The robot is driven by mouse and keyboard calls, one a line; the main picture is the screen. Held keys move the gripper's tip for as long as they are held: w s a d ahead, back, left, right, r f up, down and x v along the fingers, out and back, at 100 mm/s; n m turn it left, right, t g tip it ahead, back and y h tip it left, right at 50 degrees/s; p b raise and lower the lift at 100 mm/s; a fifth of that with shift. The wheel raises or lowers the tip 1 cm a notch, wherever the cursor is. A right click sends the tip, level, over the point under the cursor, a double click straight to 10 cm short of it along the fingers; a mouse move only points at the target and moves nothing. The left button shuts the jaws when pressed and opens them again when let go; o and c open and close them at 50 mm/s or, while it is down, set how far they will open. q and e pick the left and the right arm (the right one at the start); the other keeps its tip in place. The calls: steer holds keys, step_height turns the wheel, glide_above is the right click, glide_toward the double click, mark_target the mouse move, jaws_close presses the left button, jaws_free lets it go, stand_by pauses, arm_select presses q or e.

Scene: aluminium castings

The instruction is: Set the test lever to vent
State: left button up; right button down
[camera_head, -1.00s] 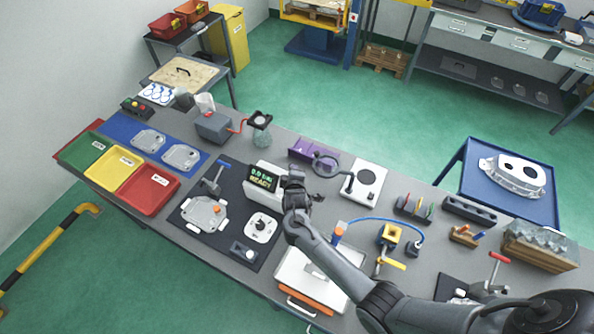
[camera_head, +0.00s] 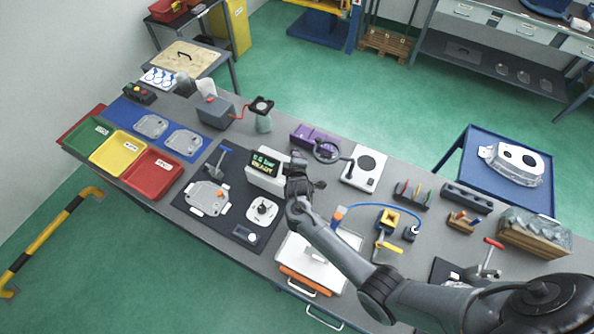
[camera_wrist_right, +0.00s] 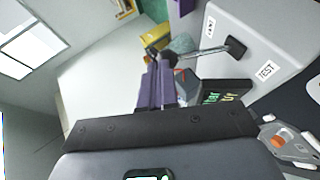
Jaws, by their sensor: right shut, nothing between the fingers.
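The white test unit (camera_head: 265,178) stands on the bench with a black display (camera_head: 264,164) showing green and amber text too small to read surely. In the right wrist view, its pale face carries a VENT label (camera_wrist_right: 209,27) and a TEST label (camera_wrist_right: 266,71). The metal test lever (camera_wrist_right: 203,52) runs from a dark mount on that face towards my fingers. Its dark outer end is by my fingertips; I cannot tell whether they touch. My right gripper (camera_head: 298,163) is shut and empty at the unit's right side; its fingers also show in the wrist view (camera_wrist_right: 157,78). My left gripper is out of view.
A black mat (camera_head: 215,210) with a casting (camera_head: 207,196) lies to the left. A purple block (camera_head: 312,136) and a white plate (camera_head: 364,170) are behind and right of my gripper.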

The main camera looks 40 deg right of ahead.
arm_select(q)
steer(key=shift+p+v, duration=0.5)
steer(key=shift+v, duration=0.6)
arm_select(e)
steer(key=v, duration=1.2)
steer(key=shift+r, duration=0.45)
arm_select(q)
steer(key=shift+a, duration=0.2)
arm_select(e)
steer(key=shift+s, duration=0.1)
steer(key=s+d+f+n+g+y, duration=0.1)
steer(key=s+f, duration=0.1)
steer(key=s, duration=0.4)
steer(key=s+d+f+y, duration=0.1)
steer(key=s+d+f, duration=0.15)
steer(key=s, duration=0.35)
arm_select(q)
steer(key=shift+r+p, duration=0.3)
arm_select(e)
steer(key=s+a+r+m+g+y, duration=0.2)
steer(key=s+a+r+m+g, duration=0.1)
steer(key=s, duration=0.4)
steer(key=s+a+r+m+g+y, duration=0.3)
steer(key=s+a+r+m, duration=0.1)
steer(key=s+r, duration=0.3)
steer(key=shift+s+a+m, duration=0.2)
steer(key=shift+a+m, duration=0.2)
steer(key=shift+a, duration=0.35)
